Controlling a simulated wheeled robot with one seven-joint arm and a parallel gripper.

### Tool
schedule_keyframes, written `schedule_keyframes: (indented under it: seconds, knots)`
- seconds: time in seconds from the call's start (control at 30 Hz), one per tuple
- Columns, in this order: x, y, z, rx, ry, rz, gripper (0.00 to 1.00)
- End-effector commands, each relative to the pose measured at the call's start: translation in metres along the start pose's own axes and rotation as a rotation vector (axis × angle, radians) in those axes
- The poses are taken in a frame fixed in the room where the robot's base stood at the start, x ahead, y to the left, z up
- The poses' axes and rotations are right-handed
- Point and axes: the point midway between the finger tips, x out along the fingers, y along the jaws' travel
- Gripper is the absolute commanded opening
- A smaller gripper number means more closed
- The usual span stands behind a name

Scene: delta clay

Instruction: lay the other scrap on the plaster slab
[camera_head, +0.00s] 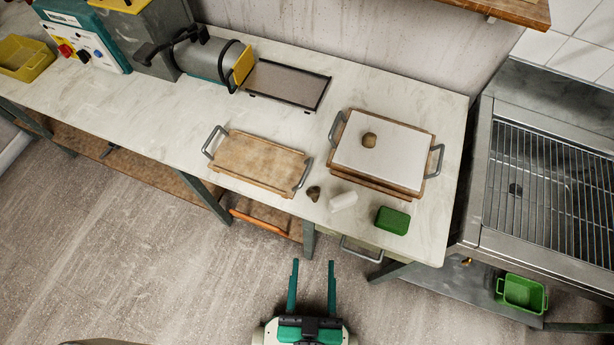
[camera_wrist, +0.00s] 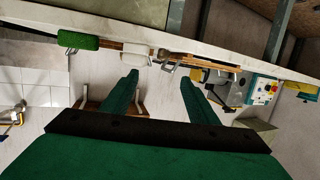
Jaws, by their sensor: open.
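The plaster slab (camera_head: 405,157) is a white square on a wooden board with grey metal handles, at the right part of the bench. One brown scrap (camera_head: 369,140) lies on the slab, towards its upper left. The other scrap (camera_head: 313,193), a small dark brown lump, lies on the bench top near its front edge, left of a white cylinder (camera_head: 343,201). My gripper (camera_head: 313,265) is open and empty, in front of the bench and apart from that scrap. Its two green fingers also show in the wrist view (camera_wrist: 160,80).
A green block (camera_head: 392,220) lies right of the white cylinder; it also shows in the wrist view (camera_wrist: 78,41). An empty wooden board (camera_head: 255,160) with handles lies to the left. A dark framed tray (camera_head: 287,83) lies behind. A metal sink (camera_head: 550,180) stands right.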

Motion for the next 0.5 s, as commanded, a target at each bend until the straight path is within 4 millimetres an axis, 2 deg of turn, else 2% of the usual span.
schedule_keyframes:
  seconds: [0.17,0.27,0.37,0.5]
  knots:
    - [0.046,0.022,-0.018,-0.099,0.064,-0.001,0.54]
    - [0.079,0.04,-0.035,-0.163,0.109,0.013,0.54]
    - [0.111,0.059,-0.057,-0.218,0.153,0.041,0.54]
    - [0.151,0.085,-0.095,-0.274,0.219,0.1,0.54]
